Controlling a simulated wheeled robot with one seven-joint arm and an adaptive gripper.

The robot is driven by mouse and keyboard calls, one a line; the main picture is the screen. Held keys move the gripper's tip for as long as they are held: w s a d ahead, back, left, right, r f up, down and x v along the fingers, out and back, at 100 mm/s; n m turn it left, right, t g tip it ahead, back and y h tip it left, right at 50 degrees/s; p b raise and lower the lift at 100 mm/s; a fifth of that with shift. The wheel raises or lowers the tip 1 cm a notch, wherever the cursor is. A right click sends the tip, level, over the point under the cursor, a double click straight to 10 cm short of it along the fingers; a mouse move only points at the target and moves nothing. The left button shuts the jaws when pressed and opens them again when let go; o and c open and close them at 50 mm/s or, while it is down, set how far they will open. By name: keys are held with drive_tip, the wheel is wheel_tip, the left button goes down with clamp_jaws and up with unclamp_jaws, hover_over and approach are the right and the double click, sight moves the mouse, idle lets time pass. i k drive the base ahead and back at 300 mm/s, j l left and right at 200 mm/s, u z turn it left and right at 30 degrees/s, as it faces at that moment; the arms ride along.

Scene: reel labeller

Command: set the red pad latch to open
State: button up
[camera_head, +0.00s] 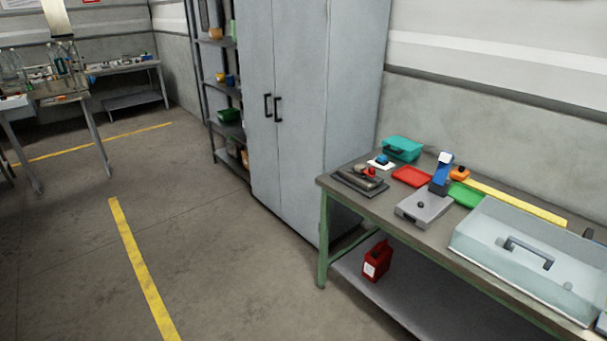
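On the green-legged workbench (392,207) at the right, a small red part (369,171) sits on a dark, flat device (360,182) near the left end. It may be the red pad latch, but it is too small to tell its setting. A grey device (424,207) with a dark round knob stands nearer the front edge. A blue upright piece (443,168) with a white top stands behind it. My gripper is not in view.
The bench also holds a red tray (412,177), a green tray (466,195), a teal box (402,148) and a clear-walled case (520,258) with a handle. A red canister (377,261) stands on the lower shelf. A grey cabinet (300,100) is behind; floor at left is clear.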

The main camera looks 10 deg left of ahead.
sight(371, 173)
drive_tip(key=u, duration=0.25)
drive_tip(key=i+l, duration=0.1)
drive_tip(key=i, duration=2.35)
